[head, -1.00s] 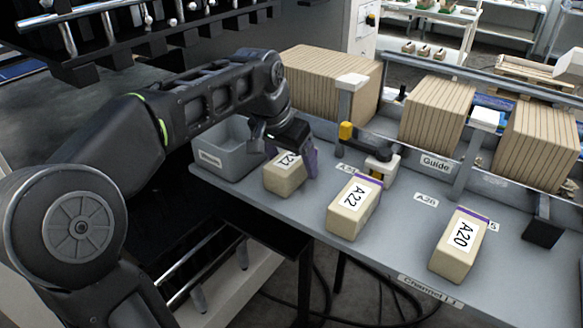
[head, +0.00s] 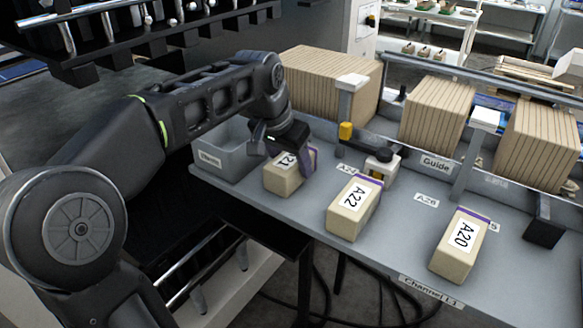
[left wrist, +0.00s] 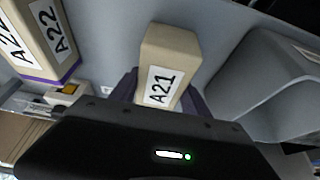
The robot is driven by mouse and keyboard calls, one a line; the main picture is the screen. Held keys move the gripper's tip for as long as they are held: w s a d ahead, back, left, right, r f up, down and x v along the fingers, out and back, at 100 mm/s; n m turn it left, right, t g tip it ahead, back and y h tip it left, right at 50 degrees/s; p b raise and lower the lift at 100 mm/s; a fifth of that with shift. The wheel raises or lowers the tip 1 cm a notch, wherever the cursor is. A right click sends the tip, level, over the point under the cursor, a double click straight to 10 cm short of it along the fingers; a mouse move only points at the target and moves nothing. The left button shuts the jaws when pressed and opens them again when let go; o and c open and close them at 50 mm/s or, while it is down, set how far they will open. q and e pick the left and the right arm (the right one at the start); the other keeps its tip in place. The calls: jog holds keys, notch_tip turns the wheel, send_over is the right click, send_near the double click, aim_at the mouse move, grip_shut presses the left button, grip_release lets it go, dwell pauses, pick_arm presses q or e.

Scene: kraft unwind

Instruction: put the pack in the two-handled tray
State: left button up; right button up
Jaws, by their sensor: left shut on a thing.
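A tan pack labelled A21 (head: 283,182) is on the grey bench beside the grey bin. My left gripper (head: 290,160) is over it from behind, with one purple finger on its right side. In the left wrist view the same pack (left wrist: 170,52) sits between both fingers, and the gripper (left wrist: 163,92) is shut on it. The pack seems to rest on the bench. The grey open bin (head: 222,174) stands just left of the pack and is likely the tray; its handles are not clear. It also shows at the right of the left wrist view (left wrist: 262,72).
Packs A22 (head: 350,212) and A20 (head: 458,248) stand to the right on the bench (head: 400,235). Stacks of tan sheets (head: 436,112) line the back. Bench room is clear between A22 and A20.

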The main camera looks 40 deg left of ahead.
aim_at(292, 157)
pick_arm(q)
grip_shut()
dwell(0.3)
notch_tip(292, 157, up, 11)
jog(key=shift+f, duration=0.2)
dwell(0.4)
dwell(0.5)
